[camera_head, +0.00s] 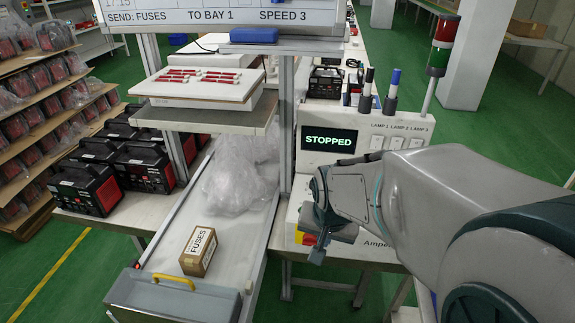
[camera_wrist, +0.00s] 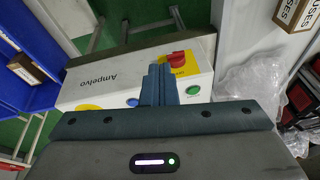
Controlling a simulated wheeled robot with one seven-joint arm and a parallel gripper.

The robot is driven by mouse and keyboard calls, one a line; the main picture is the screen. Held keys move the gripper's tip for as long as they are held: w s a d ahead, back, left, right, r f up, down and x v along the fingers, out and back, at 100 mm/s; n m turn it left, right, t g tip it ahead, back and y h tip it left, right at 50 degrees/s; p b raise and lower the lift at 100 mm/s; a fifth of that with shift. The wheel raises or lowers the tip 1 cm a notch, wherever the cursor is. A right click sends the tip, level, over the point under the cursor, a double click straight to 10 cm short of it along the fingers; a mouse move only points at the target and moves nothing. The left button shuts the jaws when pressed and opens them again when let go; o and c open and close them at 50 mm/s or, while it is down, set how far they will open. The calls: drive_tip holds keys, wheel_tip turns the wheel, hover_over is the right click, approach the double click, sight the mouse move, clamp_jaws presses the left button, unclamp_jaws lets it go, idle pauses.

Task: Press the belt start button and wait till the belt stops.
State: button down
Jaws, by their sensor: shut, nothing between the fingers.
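The control box (camera_head: 374,140) has a screen (camera_head: 330,140) reading STOPPED. In the wrist view its face (camera_wrist: 105,83), marked Ampelvo, carries a green button (camera_wrist: 193,90), a blue button (camera_wrist: 132,102) and a red rotary switch (camera_wrist: 178,60) on yellow. The button labels are too small to read. The belt (camera_head: 228,236) holds an upright FUSES box (camera_head: 199,250) near its front end. My gripper (camera_wrist: 157,68) is shut and empty, in front of the box face between the blue and green buttons. In the head view my gripper (camera_head: 322,240) hides most of this panel. I cannot tell whether it touches.
Crumpled clear plastic (camera_head: 240,172) lies on the belt. A tray of red fuses (camera_head: 200,82) stands above it. A board (camera_head: 220,15) reads SEND: FUSES TO BAY 1 SPEED 3. Black-and-red units (camera_head: 90,188) stand left. A red-green lamp post (camera_head: 440,55) rises behind the box.

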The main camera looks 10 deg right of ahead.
drive_tip(key=w+r+m+t+y+p, duration=0.2)
drive_tip(key=w+m+t+y+p, duration=0.2)
drive_tip(key=w+m+p, duration=0.7)
drive_tip(key=w+m+t, duration=0.1)
drive_tip(key=w+m, duration=0.5)
drive_tip(key=w, duration=0.1)
drive_tip(key=shift+d+r, duration=0.15)
drive_tip(key=shift+d, duration=0.2)
drive_tip(key=shift+w+f, duration=0.1)
drive_tip(key=shift+f, duration=0.1)
wheel_tip(320, 180, down, 8)
drive_tip(key=b, duration=0.7)
drive_tip(key=shift+r+b, duration=0.15)
drive_tip(key=shift+b, duration=0.2)
drive_tip(key=shift+f, duration=0.4)
drive_tip(key=shift+f+b, duration=0.4)
drive_tip(key=shift+b, duration=0.05)
